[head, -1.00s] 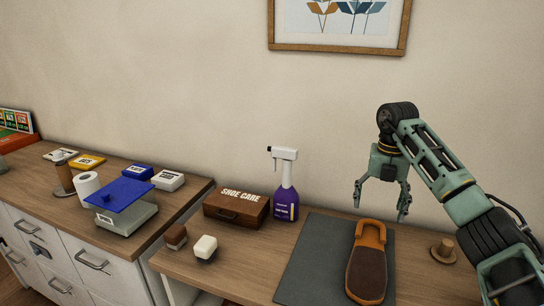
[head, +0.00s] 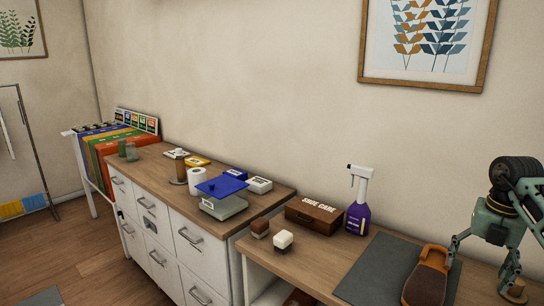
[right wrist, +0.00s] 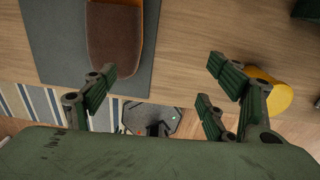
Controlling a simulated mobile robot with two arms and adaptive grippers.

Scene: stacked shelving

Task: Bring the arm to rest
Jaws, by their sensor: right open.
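My right gripper (head: 480,272) is at the right edge of the head view, with its fingers spread, pointing down and empty. The shoe lies on a dark grey mat (head: 372,268). In the right wrist view my right gripper (right wrist: 160,70) has its fingers apart with nothing between them. The shoe (right wrist: 115,35) and the mat (right wrist: 50,45) show beyond the fingers. My left gripper is in neither view.
On the bench stand a purple spray bottle (head: 358,215), a shoe care box (head: 314,214) and two brushes, one white-topped (head: 283,240). A white drawer cabinet (head: 165,232) stands left.

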